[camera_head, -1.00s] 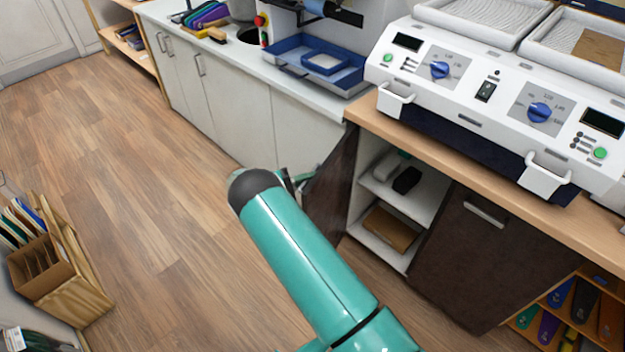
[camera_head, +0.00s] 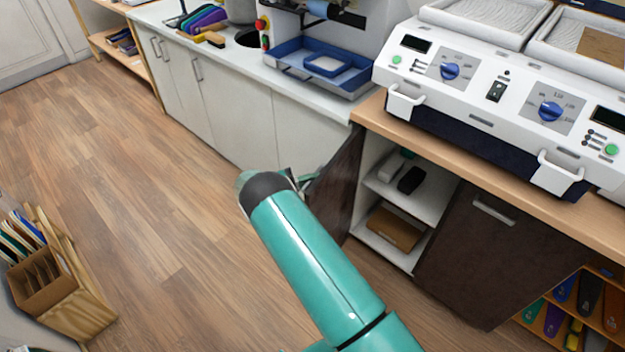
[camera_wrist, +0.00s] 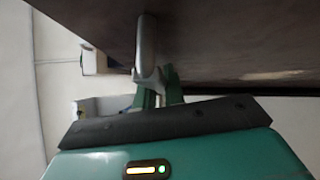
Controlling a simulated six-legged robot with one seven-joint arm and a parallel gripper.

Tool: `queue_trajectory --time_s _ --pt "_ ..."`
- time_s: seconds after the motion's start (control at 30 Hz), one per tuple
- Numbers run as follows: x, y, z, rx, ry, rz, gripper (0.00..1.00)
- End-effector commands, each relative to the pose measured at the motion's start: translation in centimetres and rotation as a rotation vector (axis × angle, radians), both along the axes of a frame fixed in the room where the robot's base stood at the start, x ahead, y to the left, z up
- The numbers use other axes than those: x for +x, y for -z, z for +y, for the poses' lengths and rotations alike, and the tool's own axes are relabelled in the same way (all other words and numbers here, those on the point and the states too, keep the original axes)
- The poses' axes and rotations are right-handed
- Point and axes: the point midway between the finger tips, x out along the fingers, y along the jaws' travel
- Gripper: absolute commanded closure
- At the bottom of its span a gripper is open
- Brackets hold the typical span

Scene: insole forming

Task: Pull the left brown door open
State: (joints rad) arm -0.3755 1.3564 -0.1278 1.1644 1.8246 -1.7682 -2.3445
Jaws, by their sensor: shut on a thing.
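The left brown door (camera_head: 333,186) stands swung open at the left side of the cabinet under the wooden counter. In the wrist view the dark door panel (camera_wrist: 240,40) fills the upper right. A metal bar handle (camera_wrist: 147,45) sticks out from it. My gripper (camera_wrist: 157,80) is shut on the handle at its near end. In the head view my gripper (camera_head: 300,182) is at the door's outer face, mostly hidden behind my teal arm. The right brown door (camera_head: 490,255) is closed.
Inside the open cabinet are a shelf (camera_head: 425,207) with a black item (camera_head: 411,180) and a brown box (camera_head: 395,228) below. White cabinets (camera_head: 235,115) stand to the left. A cardboard organiser (camera_head: 45,275) stands at the lower left. The wooden floor (camera_head: 130,170) between is clear.

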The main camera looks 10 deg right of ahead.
Motion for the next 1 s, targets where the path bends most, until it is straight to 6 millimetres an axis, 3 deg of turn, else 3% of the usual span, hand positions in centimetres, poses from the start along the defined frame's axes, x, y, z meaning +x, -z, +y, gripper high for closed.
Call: queue_trajectory --time_s 0.13,0.2,0.57,0.77,1.0 --pt "0.1 -0.1 -0.1 -0.001 0.0 -0.002 1.0" --pt "0.1 -0.1 0.0 -0.001 0.0 -0.002 0.8" --pt "0.1 0.0 0.5 0.0 0.002 -0.001 0.8" --pt "0.0 0.5 3.3 0.001 0.0 0.0 0.8" --pt "-0.1 1.2 8.6 0.002 0.0 -0.002 0.8"
